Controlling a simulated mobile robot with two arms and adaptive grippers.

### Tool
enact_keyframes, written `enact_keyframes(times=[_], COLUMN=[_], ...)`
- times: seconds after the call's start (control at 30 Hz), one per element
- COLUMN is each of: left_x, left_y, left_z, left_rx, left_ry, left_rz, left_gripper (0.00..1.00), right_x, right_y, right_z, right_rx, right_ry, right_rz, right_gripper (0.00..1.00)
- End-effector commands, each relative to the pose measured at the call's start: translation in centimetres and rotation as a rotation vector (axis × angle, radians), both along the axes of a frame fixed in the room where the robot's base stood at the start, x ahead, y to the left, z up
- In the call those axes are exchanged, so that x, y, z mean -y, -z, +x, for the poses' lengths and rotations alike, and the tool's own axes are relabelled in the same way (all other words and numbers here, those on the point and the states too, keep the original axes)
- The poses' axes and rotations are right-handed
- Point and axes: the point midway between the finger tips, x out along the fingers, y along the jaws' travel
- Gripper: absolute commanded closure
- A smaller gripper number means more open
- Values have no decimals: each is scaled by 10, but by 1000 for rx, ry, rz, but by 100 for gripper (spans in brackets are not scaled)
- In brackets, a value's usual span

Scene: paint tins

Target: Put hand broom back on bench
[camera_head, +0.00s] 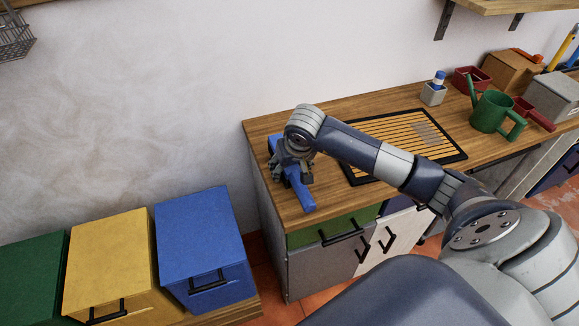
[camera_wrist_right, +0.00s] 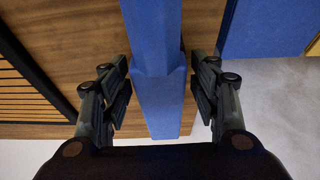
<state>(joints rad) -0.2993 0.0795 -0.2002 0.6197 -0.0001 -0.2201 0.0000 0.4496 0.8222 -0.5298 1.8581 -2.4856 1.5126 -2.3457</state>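The blue hand broom (camera_head: 301,197) lies on the left end of the wooden bench (camera_head: 340,205), near its left edge. My right gripper (camera_head: 291,173) is directly over it and hides its middle. In the right wrist view the blue broom (camera_wrist_right: 160,95) runs between the two fingers of my right gripper (camera_wrist_right: 162,85). The fingers are apart, one on each side, with a narrow gap to the broom. My left gripper is not in view.
A slatted black-framed tray (camera_head: 395,140) lies right of the broom. Blue (camera_head: 195,225), yellow (camera_head: 110,255) and green (camera_head: 30,275) boxes stand left of the bench.

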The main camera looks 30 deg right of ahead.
Motion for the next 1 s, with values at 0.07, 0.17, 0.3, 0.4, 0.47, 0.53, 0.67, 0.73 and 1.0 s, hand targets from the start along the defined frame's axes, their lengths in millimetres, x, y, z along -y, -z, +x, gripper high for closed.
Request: enact_keyframes(times=[0.07, 0.17, 0.3, 0.4, 0.47, 0.53, 0.67, 0.73, 1.0], left_x=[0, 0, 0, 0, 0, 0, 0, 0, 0], left_y=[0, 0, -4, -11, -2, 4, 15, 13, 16], left_z=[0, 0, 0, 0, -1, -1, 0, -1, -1], left_rx=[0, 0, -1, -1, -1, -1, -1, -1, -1], left_ry=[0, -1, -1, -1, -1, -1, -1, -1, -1], left_rz=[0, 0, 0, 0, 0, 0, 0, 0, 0], left_gripper=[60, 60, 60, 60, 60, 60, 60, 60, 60], right_x=[0, 0, -1, -2, -1, -3, -10, -12, -16], right_y=[0, 0, -1, -3, -14, -27, -51, -66, -97], right_z=[0, 0, 0, -1, -4, -9, -19, -24, -38], right_rx=[-1, -1, -1, -2, 7, 7, 7, 6, 1], right_ry=[0, 0, 0, 2, -4, -4, -2, -2, -1], right_rz=[0, 0, 3, 5, -2, -5, -4, -2, -1], right_gripper=[44, 44, 44, 44, 44, 44, 44, 44, 44])
